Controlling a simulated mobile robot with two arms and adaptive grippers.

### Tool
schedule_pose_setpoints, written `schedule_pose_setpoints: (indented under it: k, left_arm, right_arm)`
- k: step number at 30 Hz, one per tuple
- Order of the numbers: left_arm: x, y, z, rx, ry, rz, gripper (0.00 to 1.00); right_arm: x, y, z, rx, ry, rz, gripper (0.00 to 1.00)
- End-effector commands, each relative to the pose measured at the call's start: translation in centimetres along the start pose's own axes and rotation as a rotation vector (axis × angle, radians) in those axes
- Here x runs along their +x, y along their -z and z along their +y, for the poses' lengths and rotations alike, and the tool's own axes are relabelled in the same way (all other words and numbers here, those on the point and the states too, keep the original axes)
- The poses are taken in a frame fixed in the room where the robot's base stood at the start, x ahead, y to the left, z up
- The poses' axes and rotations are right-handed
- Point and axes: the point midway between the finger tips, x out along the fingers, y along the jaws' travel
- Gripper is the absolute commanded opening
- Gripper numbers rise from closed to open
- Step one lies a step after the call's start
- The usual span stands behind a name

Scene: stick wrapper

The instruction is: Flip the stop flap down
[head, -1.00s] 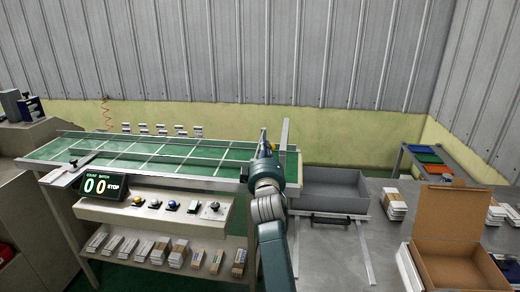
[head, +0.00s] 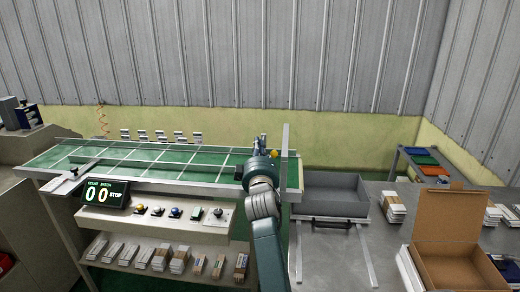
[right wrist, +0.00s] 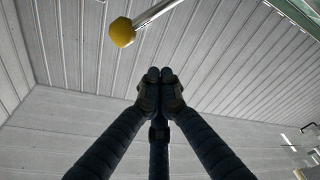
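The stop flap (head: 285,160) is a narrow pale upright plate at the right end of the green conveyor (head: 140,158). A yellow ball knob (head: 274,154) shows just left of the flap. The knob (right wrist: 122,32) also shows in the right wrist view, on a metal rod, up and left of my fingertips. My right gripper (head: 261,142) is over the conveyor's right end, just left of the knob. In the right wrist view my right gripper (right wrist: 160,74) has its fingertips together with nothing between them, apart from the knob. My left gripper is out of view.
A grey tray (head: 333,195) lies right of the conveyor's end. An open cardboard box (head: 450,228) stands on the grey table at right. A counter display (head: 103,194) and a button panel (head: 160,215) sit along the conveyor's front. Stacked packs lie on the shelf below.

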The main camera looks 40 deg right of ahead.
Motion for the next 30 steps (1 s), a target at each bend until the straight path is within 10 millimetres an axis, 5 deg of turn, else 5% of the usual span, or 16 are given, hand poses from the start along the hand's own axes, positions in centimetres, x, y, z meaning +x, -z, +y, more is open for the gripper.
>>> schedule_pose_setpoints:
  k: [7,13,18,30]
  left_arm:
    - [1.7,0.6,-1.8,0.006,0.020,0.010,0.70]
    - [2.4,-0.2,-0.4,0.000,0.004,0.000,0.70]
    - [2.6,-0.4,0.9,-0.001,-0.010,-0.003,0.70]
    - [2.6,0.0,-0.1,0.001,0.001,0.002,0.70]
  right_arm:
    - [-5.6,-0.3,-0.3,-0.001,0.001,0.001,0.00]
    - [-8.8,-0.3,-0.3,0.000,0.002,0.000,0.00]
    - [-10.0,-0.1,-0.1,0.000,0.001,0.001,0.00]
    - [-10.1,-0.1,0.0,-0.001,0.001,0.001,0.00]
